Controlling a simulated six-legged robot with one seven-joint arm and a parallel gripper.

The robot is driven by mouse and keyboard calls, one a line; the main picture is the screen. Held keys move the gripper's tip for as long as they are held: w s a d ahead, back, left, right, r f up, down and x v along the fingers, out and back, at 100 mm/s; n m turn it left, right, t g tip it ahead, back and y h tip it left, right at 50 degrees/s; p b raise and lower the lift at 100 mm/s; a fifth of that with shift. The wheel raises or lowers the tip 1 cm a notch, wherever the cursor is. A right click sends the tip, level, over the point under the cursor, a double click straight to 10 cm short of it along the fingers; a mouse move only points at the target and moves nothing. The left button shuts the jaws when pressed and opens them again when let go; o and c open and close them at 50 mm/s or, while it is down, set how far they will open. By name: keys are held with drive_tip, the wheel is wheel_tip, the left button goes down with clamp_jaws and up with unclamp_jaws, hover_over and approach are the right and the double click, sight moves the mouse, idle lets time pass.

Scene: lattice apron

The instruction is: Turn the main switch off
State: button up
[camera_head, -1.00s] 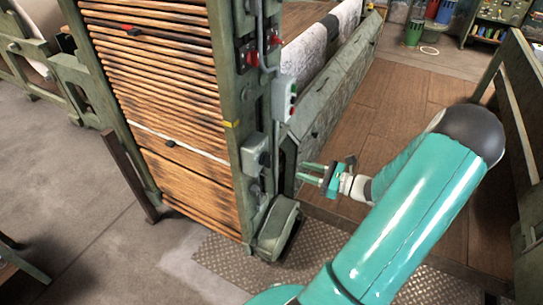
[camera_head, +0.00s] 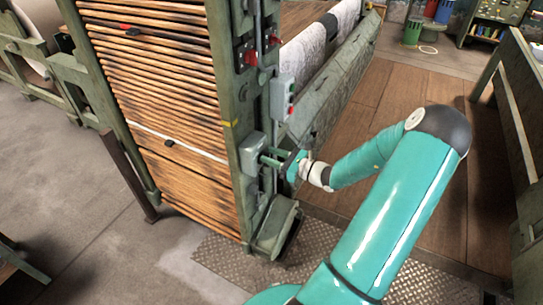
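A grey-green switch box (camera_head: 249,153) is mounted low on the green machine post, and I take it to be the main switch. Its dark knob, seen earlier on the right side, is now mostly hidden by my gripper. My gripper (camera_head: 268,157) is at the right face of this box. Its two green fingers point left, one above the other, with a gap between them. The fingertips reach the knob's place. I cannot tell whether they touch the knob or which way it is turned.
A grey control box (camera_head: 283,98) with red and green buttons hangs just above my gripper. Red switches (camera_head: 250,56) sit higher on the post. A green machine foot (camera_head: 276,226) stands below. The wooden floor (camera_head: 375,110) to the right is clear.

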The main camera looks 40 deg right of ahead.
drive_tip(key=shift+w+a, duration=0.1)
drive_tip(key=shift+w, duration=0.1)
drive_tip(key=shift+c, duration=0.4)
clamp_jaws()
